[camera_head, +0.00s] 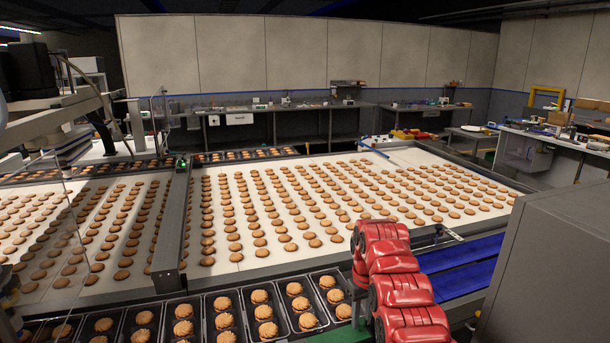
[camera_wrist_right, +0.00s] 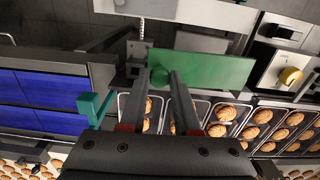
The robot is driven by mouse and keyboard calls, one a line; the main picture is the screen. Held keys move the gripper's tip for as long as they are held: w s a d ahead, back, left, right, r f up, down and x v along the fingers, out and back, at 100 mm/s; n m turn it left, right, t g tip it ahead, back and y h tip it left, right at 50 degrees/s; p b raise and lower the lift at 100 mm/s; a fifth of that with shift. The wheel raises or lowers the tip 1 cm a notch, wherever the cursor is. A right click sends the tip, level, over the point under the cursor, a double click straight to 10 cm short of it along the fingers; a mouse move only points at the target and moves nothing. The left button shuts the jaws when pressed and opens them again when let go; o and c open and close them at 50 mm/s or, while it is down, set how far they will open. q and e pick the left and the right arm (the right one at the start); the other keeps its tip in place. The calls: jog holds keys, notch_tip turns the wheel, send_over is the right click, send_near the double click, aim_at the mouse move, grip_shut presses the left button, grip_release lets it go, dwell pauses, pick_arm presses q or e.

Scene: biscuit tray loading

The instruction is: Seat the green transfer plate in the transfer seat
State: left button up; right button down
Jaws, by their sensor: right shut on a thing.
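The green transfer plate (camera_wrist_right: 215,72) lies across the upper middle of the right wrist view, beyond the trays of biscuits. A small part of the plate (camera_head: 338,336) shows at the bottom edge of the head view. My right gripper (camera_wrist_right: 166,82) is shut on the plate by a round green grip between its fingertips. In the head view the red right arm hides its fingers. I cannot make out the transfer seat for certain; grey metal fittings (camera_wrist_right: 138,50) stand beside the plate's left end. My left gripper is not in view.
Black trays (camera_head: 222,318) with biscuits line the near edge. A blue belt (camera_head: 465,265) lies right of my right arm, and a grey cabinet (camera_head: 555,260) stands further right. A teal bracket (camera_wrist_right: 95,107) is left of the fingers. A control box with a yellow knob (camera_wrist_right: 290,76) is at right.

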jog(key=shift+d+r, duration=0.35)
jog(key=shift+d, duration=0.15)
jog(key=shift+d+r+m, duration=0.1)
jog(key=shift+m, duration=0.2)
jog(key=shift+d+r, duration=0.2)
jog(key=shift+s+d+r+m+b, duration=0.25)
jog(key=shift+s+m+b, duration=0.2)
jog(key=shift+s+m, duration=0.15)
jog(key=shift+s+d+r+m+b, duration=0.15)
jog(key=shift+s+r+m+b, duration=0.1)
jog(key=shift+s+m+b, duration=0.35)
jog(key=shift+s+d+r+m+b, duration=0.3)
jog(key=shift+s+m, duration=0.2)
jog(key=shift+s, duration=0.2)
